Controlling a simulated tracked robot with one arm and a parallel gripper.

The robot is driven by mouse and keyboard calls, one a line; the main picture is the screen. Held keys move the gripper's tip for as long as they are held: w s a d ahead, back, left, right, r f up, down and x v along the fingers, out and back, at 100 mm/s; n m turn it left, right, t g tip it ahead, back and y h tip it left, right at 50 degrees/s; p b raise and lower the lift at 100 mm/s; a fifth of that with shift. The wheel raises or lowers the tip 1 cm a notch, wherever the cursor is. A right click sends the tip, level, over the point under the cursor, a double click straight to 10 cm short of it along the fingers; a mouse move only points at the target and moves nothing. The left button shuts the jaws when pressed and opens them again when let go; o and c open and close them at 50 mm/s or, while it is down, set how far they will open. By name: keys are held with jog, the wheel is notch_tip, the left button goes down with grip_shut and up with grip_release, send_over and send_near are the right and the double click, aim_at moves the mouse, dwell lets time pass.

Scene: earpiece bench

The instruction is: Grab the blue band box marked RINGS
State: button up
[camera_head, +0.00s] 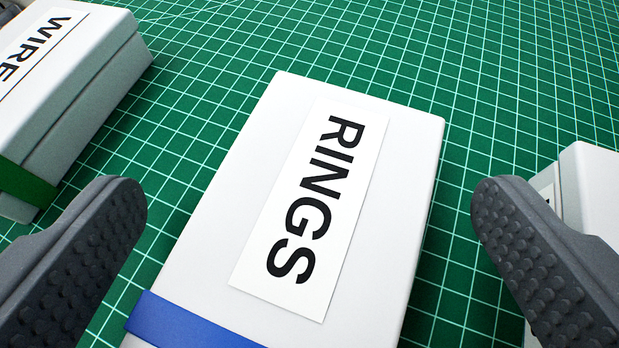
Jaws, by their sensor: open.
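The white box marked RINGS (225,240) lies in the middle of the view, with a blue band (190,325) around its near end. Its label reads RINGS in black capitals and runs along the top of the box. The near end of the box is cut off by the picture's bottom edge. My gripper (309,198) is open, with one dark studded finger to the left of the box and the other to its right. Both fingers appear apart from the box, with green mat showing between each finger and the box's far part.
A white box marked WIRE (85,75) with a green band stands at the upper left, beyond the left finger. Another white box (592,185) is partly hidden behind the right finger. The green gridded mat (400,50) is clear beyond the RINGS box.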

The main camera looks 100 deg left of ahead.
jog(key=c, duration=1.4)
jog(key=shift+r, duration=0.1)
